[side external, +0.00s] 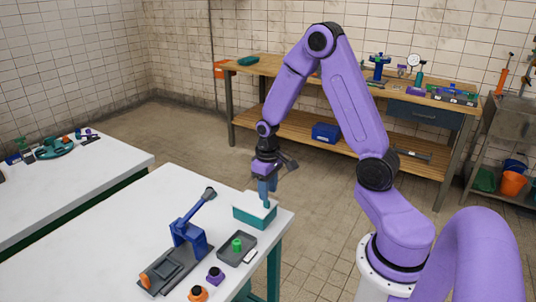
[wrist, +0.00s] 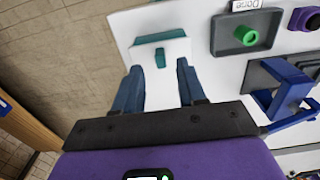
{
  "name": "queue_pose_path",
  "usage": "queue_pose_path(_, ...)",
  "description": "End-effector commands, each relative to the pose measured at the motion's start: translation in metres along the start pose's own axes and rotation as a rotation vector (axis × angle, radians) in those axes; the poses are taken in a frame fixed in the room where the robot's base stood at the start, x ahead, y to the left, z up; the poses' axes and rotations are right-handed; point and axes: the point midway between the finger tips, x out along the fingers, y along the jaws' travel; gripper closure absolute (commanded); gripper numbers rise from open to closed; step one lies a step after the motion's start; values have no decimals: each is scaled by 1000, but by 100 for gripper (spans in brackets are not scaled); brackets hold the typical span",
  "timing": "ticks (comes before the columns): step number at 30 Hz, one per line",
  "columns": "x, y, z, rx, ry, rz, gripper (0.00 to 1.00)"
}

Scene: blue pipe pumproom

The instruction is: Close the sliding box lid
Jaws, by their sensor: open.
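A teal box (side external: 254,217) with a white sliding lid (side external: 248,202) stands near the right corner of the white table. In the wrist view the white lid (wrist: 160,88) carries a small teal handle (wrist: 160,58). A teal part of the box (wrist: 158,38) shows beyond the lid's far edge, with a darker band that looks like a gap. My gripper (side external: 267,200) points down over the lid. In the wrist view my gripper (wrist: 159,68) is open, with one finger on each side of the lid's handle. I cannot tell whether the fingers touch the lid.
A grey tray (side external: 237,248) with a green piece (side external: 237,244) sits just in front of the box. A blue lever press (side external: 188,235) stands to its left. Purple (side external: 215,275) and orange (side external: 198,293) knobs are near the front edge. The table's left part is clear.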

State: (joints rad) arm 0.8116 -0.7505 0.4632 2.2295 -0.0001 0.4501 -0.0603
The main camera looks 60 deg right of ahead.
Motion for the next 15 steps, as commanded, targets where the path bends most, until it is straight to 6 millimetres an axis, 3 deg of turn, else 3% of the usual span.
queue_pose_path(15, -96, 0, -1, 0, 6, 1, 60)
